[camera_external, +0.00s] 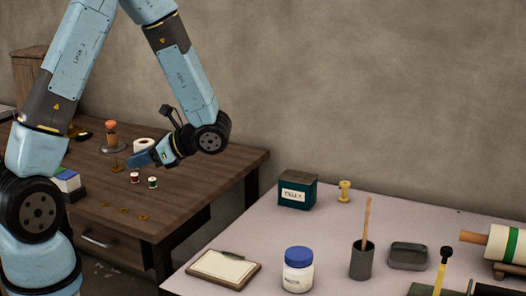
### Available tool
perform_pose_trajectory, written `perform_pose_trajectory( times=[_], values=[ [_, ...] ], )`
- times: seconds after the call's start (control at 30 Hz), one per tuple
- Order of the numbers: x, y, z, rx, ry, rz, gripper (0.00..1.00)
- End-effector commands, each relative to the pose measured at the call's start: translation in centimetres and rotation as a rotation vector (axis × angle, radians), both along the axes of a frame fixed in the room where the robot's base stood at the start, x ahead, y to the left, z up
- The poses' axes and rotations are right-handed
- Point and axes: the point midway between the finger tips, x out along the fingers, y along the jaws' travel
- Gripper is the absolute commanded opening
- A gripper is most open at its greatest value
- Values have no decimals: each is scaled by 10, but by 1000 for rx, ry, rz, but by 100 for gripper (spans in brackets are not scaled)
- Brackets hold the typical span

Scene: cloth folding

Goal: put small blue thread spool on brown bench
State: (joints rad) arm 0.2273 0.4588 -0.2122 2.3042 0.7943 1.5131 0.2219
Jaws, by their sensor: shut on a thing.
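The brown bench (215,172) is the dark wooden one at left, with a drawer in its front. My gripper (139,160) hangs low over the bench top, pointing left, and is shut. A dark blue shape at its fingertips appears to be the small blue thread spool, but its outline is hard to separate from the fingers. I cannot tell whether it touches the bench. No other blue spool shows on the bench.
A red spool (135,178) and a green-and-red spool (152,182) stand just below my gripper. A white roll (144,145) and a wooden-topped stand (111,138) are behind it. Flat brass pieces (123,210) lie in front. The bench's right part is clear.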

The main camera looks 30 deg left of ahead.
Motion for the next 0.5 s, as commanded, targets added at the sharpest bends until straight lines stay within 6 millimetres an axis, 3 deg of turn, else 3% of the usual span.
perform_pose_trajectory(
  times=[0.27, 0.5],
  values=[
    [8, 1, -1, 0, 0, -13, 0],
    [49, 1, -21, 0, 1, -10, 0]
  ],
)
